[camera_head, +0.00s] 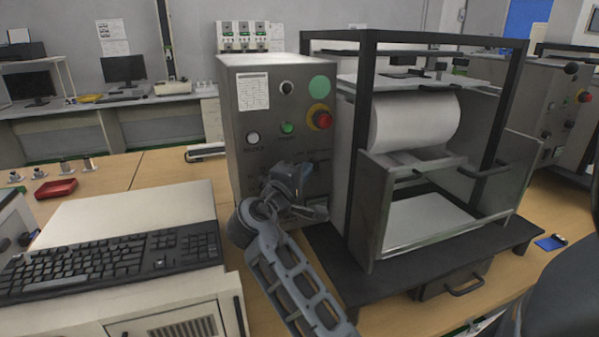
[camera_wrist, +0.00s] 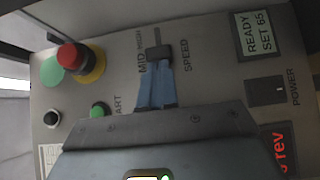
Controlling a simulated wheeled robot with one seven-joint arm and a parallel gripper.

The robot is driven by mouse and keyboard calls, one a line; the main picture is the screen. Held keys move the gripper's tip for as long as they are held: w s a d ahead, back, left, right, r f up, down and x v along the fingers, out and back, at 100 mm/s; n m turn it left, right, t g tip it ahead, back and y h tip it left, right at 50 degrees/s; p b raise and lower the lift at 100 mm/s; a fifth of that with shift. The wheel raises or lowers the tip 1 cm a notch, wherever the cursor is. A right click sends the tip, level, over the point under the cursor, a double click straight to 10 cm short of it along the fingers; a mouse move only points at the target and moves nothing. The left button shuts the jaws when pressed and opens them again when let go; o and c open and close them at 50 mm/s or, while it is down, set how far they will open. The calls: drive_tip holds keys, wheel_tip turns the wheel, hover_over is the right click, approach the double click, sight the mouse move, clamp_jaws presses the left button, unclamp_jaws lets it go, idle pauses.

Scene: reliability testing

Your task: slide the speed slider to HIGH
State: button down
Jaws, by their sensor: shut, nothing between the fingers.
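The speed slider's dark knob (camera_wrist: 158,52) sits in its slot in the wrist view, between the SPEED and MID labels. It lies about level with MID, a little toward the smaller, blurred label beyond it. My gripper (camera_wrist: 154,66) is shut, with its blue fingers together and empty. Its tips are at the near side of the knob; I cannot tell whether they touch it. In the head view my gripper (camera_head: 303,172) is at the lower part of the grey control box (camera_head: 246,172) and hides the slider there.
A red emergency button (camera_wrist: 72,57), a green button (camera_wrist: 98,110), a READY SET 65 display (camera_wrist: 258,35) and a power switch (camera_wrist: 267,92) surround the slider. The black-framed roller machine (camera_head: 369,100) stands right of the box, a keyboard (camera_head: 110,262) to the left.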

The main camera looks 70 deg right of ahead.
drive_tip(key=shift+s+d+p, duration=0.45)
drive_tip(key=shift+s+d, duration=0.95)
drive_tip(key=shift+s, duration=0.25)
drive_tip(key=shift+w, duration=0.1)
